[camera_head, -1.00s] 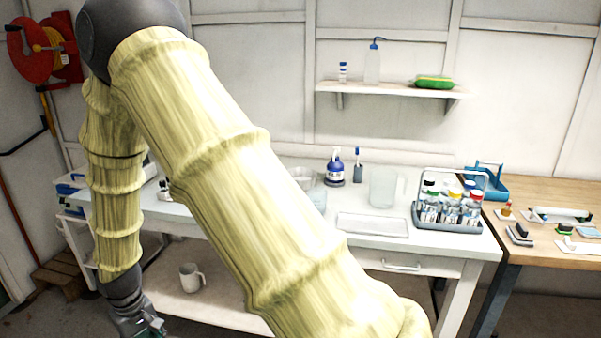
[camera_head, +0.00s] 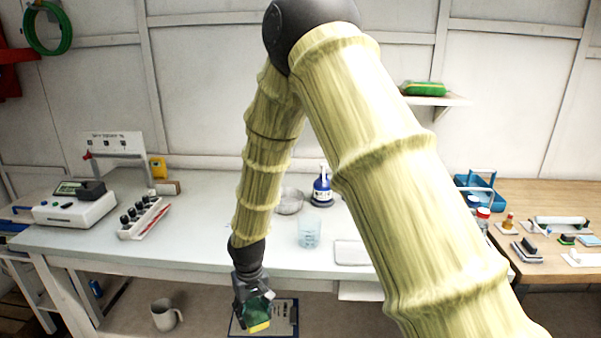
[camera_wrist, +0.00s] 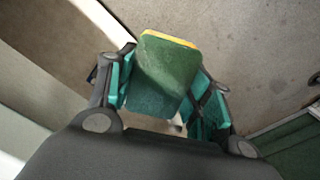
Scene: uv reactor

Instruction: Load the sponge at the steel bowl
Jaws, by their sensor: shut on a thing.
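My gripper (camera_head: 252,306) is shut on a sponge (camera_head: 257,317) with a green face and a yellow edge. It hangs in front of the bench's front edge, below the top. In the wrist view the sponge (camera_wrist: 166,72) sits between the teal finger pads of my gripper (camera_wrist: 168,95). A round metallic bowl (camera_head: 289,203), apparently the steel bowl, stands on the bench top just right of my forearm.
A glass beaker (camera_head: 309,234), a blue bottle (camera_head: 322,188) and a white tray (camera_head: 350,253) stand near the bowl. A meter (camera_head: 75,205) and a rack (camera_head: 144,218) are at the left. The bench front is clear left of my arm.

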